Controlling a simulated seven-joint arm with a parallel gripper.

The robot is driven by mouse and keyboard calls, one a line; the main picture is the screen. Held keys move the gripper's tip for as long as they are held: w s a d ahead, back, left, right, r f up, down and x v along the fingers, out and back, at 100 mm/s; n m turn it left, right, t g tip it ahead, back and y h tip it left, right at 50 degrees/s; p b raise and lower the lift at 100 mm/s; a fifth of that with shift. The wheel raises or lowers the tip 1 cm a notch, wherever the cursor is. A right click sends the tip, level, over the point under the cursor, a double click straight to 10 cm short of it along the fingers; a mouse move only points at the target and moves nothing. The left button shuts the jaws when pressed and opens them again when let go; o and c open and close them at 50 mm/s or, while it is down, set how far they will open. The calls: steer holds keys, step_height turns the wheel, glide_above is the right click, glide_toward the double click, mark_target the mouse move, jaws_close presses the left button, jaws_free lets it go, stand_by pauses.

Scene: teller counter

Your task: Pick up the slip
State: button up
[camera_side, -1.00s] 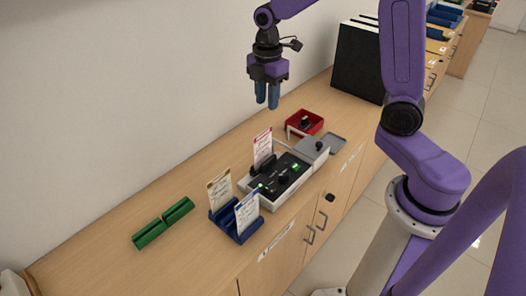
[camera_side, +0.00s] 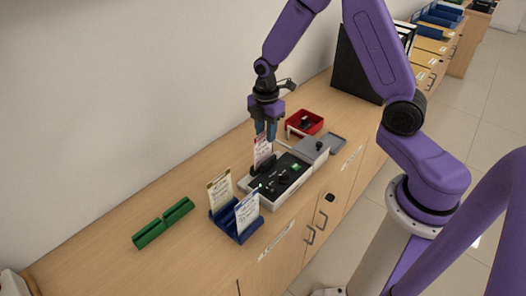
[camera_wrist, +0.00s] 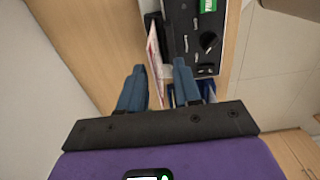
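A white slip with red print (camera_side: 262,149) stands upright in a black holder (camera_side: 262,166) at the back left edge of the grey and black machine (camera_side: 284,178). My gripper (camera_side: 265,130) points down at the top of this slip. In the wrist view my gripper (camera_wrist: 160,66) has its two blue fingers apart, with the slip (camera_wrist: 155,55) showing edge-on between them, nearer the left finger. I cannot tell whether a finger touches it. A yellowish slip (camera_side: 219,189) and a blue-edged white slip (camera_side: 247,210) stand in a blue rack (camera_side: 236,231) in front.
A red tray (camera_side: 305,122) with a dark item stands behind the machine. A black binder-like block (camera_side: 357,68) is farther back. The wall runs along the left.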

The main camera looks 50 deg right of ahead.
mark_target(263, 145)
steer(key=shift+w+a+f, duration=0.15)
steer(key=shift+f, duration=1.25)
steer(key=shift+w+a+f, duration=0.1)
steer(key=shift+a+f, duration=0.05)
steer(key=shift+f, duration=1.2)
jaws_close()
